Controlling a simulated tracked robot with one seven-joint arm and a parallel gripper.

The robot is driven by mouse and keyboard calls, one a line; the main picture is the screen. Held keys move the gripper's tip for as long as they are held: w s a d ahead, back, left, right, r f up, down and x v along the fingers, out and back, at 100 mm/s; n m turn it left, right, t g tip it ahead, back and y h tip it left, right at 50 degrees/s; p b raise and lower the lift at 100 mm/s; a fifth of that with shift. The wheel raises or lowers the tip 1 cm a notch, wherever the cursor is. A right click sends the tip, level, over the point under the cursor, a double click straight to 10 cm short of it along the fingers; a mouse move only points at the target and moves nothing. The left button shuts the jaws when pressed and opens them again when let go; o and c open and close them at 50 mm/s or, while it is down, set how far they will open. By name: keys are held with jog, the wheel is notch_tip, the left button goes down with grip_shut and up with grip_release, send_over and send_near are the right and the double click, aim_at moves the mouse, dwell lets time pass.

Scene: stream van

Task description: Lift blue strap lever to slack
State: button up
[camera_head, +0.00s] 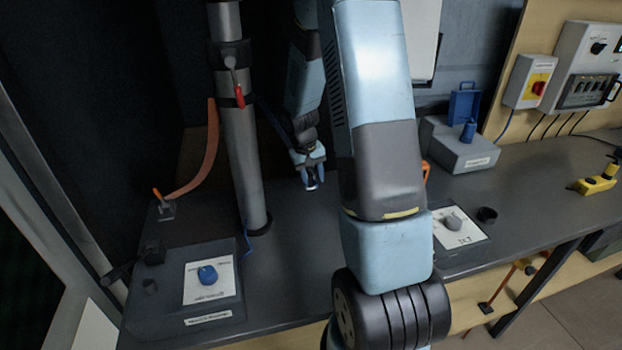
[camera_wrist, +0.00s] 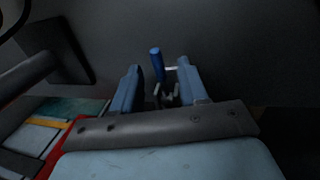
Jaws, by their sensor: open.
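In the wrist view a small blue handle (camera_wrist: 157,64), which looks like the blue strap lever, stands upright between the fingertips of my gripper (camera_wrist: 160,72). A gap shows on each side of it, so the fingers do not close on it. A short pale rod and a small metal fitting show just beside and below it. In the head view my gripper (camera_head: 312,183) points down over the back of the dark bench, right of the grey pole. The lever cannot be made out there. A dark blue strap (camera_head: 268,118) runs behind, partly hidden by my arm.
The grey pole (camera_head: 240,150) carries a red lever (camera_head: 239,96). An orange strap (camera_head: 207,160) stands at left. A box with a blue knob (camera_head: 207,274) sits front left. A grey box (camera_head: 462,148) with a blue plug stands right. Bare bench lies below my gripper.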

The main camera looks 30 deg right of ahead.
jog(key=shift+f, duration=0.3)
jog(key=shift+c, duration=0.2)
grip_shut()
